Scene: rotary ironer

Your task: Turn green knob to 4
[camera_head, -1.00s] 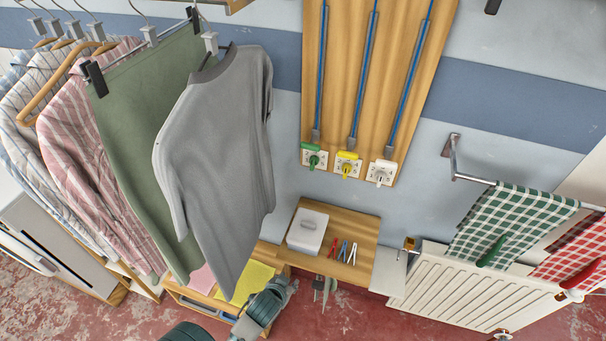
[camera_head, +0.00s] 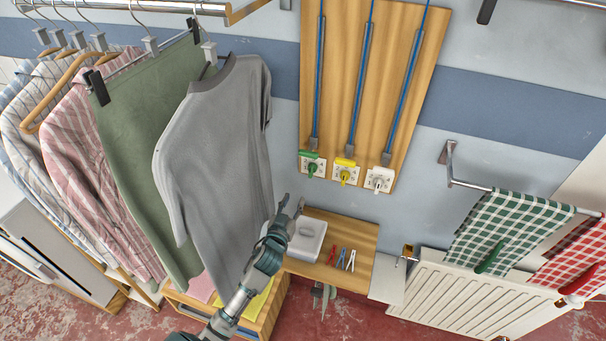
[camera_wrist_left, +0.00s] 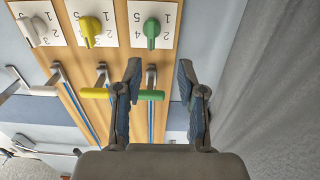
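The green knob (camera_head: 312,170) sits on a white numbered dial card low on the wooden board, left of the other two knobs. In the left wrist view the green knob (camera_wrist_left: 151,33) is upright in the picture, its card showing digits upside down; I cannot tell which number it points to. My left gripper (camera_head: 292,204) is below and left of the green knob in the head view, apart from it. In the left wrist view the fingers of this gripper (camera_wrist_left: 158,75) are spread and empty, with the knob beyond them. My right gripper is not in view.
The yellow knob (camera_head: 344,175) and white knob (camera_head: 378,183) are to the right. Coloured lever grips, including a green one (camera_wrist_left: 151,95), project from the board. The grey shirt (camera_head: 215,165) hangs close beside my left arm. A shelf (camera_head: 345,230) holds a white box (camera_head: 308,238) and pegs.

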